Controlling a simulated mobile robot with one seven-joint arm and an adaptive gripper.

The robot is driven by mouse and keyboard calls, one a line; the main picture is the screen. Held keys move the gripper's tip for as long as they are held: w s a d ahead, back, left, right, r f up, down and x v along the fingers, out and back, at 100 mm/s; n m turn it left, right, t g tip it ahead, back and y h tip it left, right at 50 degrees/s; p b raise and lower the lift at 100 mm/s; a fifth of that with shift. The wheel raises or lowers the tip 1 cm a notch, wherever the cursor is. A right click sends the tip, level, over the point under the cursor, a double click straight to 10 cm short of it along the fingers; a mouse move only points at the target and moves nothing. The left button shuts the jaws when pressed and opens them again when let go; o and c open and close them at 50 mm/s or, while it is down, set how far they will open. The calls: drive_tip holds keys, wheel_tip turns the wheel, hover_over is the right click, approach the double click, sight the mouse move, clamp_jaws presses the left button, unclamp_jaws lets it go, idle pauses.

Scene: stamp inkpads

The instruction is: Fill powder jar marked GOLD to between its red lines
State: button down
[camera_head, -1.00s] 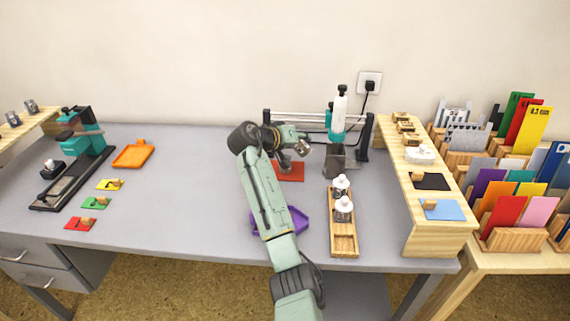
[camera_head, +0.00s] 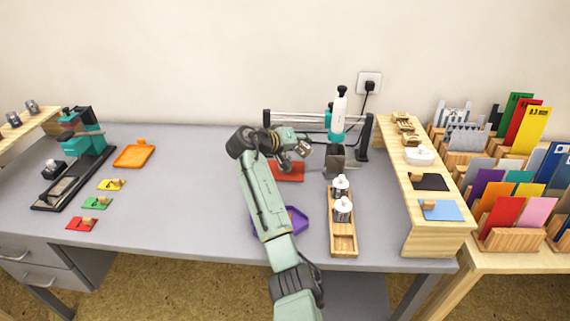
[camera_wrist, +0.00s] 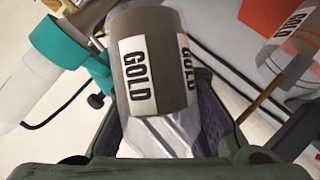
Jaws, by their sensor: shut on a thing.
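My gripper (camera_head: 303,150) is above the red mat (camera_head: 290,173) in the head view, near the middle of the desk. In the wrist view its fingers are shut on a container labelled GOLD (camera_wrist: 158,62), brown-grey over its label and clear with facets near the fingers. A second clear jar marked GOLD (camera_wrist: 288,48), with red lines, is at the right of the wrist view, apart from the held container. Its powder level is unclear. I cannot see powder falling. Which head-view shapes are these two containers is hard to tell.
A teal and white tool (camera_head: 338,115) stands behind, with a dark grey box shape (camera_head: 336,162) below it. A wooden tray (camera_head: 343,247) with two white-topped bottles and a purple tray (camera_head: 297,220) are in front. A wooden shelf (camera_head: 440,240) bounds the right.

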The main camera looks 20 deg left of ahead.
drive_tip(key=shift+d+f+n+t+h, duration=0.2)
drive_tip(key=shift+n+t+h, duration=0.1)
drive_tip(key=shift+n+h, duration=0.15)
idle(0.7)
drive_tip(key=shift+n, duration=0.35)
idle(0.4)
drive_tip(key=shift+f+h, duration=0.1)
drive_tip(key=shift+h, duration=0.15)
drive_tip(key=shift+d+f+n, duration=0.1)
drive_tip(key=shift+n, duration=0.2)
drive_tip(key=shift+f+n+h, duration=0.15)
drive_tip(key=shift+n+h, duration=0.25)
drive_tip(key=shift+h, duration=0.1)
idle(0.4)
drive_tip(key=shift+t, duration=0.3)
idle(4.3)
